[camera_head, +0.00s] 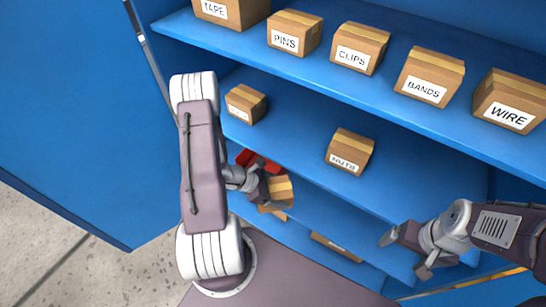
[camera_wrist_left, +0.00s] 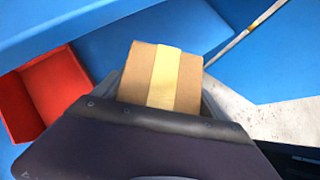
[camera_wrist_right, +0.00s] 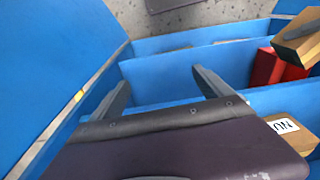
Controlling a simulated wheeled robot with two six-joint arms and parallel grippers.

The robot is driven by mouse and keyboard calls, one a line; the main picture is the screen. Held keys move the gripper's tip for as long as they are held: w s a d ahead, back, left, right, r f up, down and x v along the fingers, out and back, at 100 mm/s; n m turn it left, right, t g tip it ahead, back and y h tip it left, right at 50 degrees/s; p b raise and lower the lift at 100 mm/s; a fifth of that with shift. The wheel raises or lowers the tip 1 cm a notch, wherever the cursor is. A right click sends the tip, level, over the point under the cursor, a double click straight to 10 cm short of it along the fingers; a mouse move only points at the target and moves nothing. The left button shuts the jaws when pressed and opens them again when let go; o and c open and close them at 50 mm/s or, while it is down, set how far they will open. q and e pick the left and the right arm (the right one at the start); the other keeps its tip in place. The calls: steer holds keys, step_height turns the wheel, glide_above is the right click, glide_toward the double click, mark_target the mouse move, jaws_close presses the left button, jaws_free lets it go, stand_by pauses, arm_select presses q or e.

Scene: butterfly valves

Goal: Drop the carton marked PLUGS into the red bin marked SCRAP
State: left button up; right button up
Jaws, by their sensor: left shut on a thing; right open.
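My left gripper (camera_head: 264,186) is shut on a brown carton (camera_head: 279,190) with a yellow tape strip, in front of the lower shelves. The carton fills the middle of the left wrist view (camera_wrist_left: 185,75); its label is hidden, so I cannot read whether it says PLUGS. A red bin (camera_head: 249,158) is mostly hidden behind my left arm in the head view. The bin shows at the left of the left wrist view (camera_wrist_left: 58,84), beside the carton and apart from it. No SCRAP marking is visible. My right gripper (camera_wrist_right: 161,80) is open and empty.
The blue upper shelf holds cartons marked TAPE (camera_head: 228,10), PINS (camera_head: 295,33), CLIPS (camera_head: 360,47), BANDS (camera_head: 430,77) and WIRE (camera_head: 511,101). Below are a small carton (camera_head: 246,104) and NUTS (camera_head: 350,152). Another carton (camera_head: 335,247) sits lower. A blue door panel (camera_head: 75,120) stands at left.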

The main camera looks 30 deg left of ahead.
steer(key=shift+o, duration=0.2)
step_height(320, 180, down, 17)
steer(key=b, duration=1.5)
steer(key=shift+s, duration=0.45)
arm_select(q)
steer(key=s+a+f+n+t+y+b, duration=0.1)
steer(key=a+f+n+t+y+b, duration=0.25)
steer(key=a, duration=0.65)
steer(key=s+a+f+n+y+b, duration=0.1)
steer(key=a+f+n+y+b, duration=0.2)
steer(key=a+f+n+b, duration=0.45)
steer(key=w+f+m+t+b, duration=0.1)
steer(key=w+f+b, duration=0.1)
steer(key=w, duration=0.9)
steer(key=w+f+t+b, duration=0.2)
steer(key=w+b, duration=0.3)
steer(key=w, duration=0.6)
steer(key=shift+w+a+f+m, duration=0.15)
steer(key=shift+w+f+m, duration=0.05)
steer(key=shift+f+m, duration=0.25)
arm_select(e)
step_height(320, 180, down, 18)
